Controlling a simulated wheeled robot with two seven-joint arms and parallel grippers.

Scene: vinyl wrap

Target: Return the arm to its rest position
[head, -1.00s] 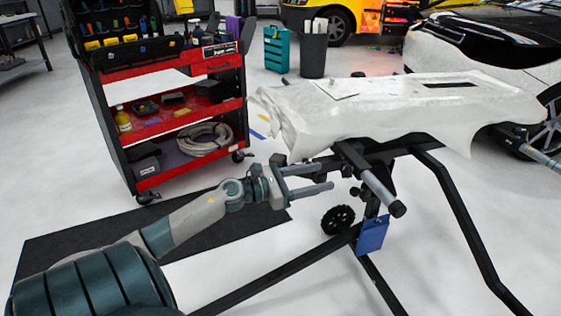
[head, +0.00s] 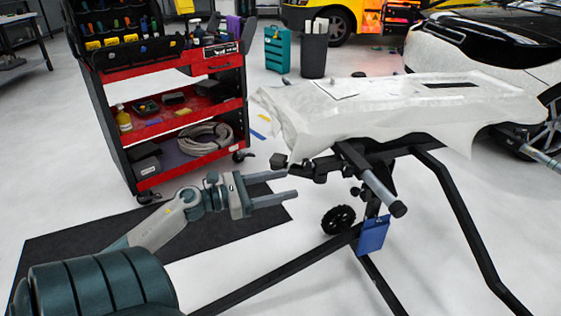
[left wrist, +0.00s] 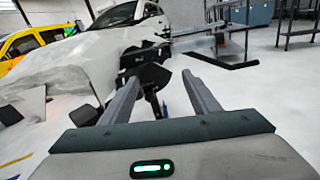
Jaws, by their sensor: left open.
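My left gripper (head: 290,186) is open and empty in the head view. It is left of the wheeled black stand (head: 372,178) and lower than the stand's top, apart from it. In the left wrist view its two fingers (left wrist: 162,82) are spread with nothing between them, and the stand's dark frame (left wrist: 150,75) shows beyond. My left forearm reaches in from the lower left over the dark floor mat. At the right edge of the head view, a small grey part (head: 545,153) beside the car may be my right arm; its gripper is not visible.
A white sheet (head: 385,108) drapes over the stand. A red tool cart (head: 170,128) stands at the back left. The dark mat (head: 75,245) lies below my left arm. A blue tag (head: 372,236) hangs on the stand. A white car (head: 455,60) is at the right.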

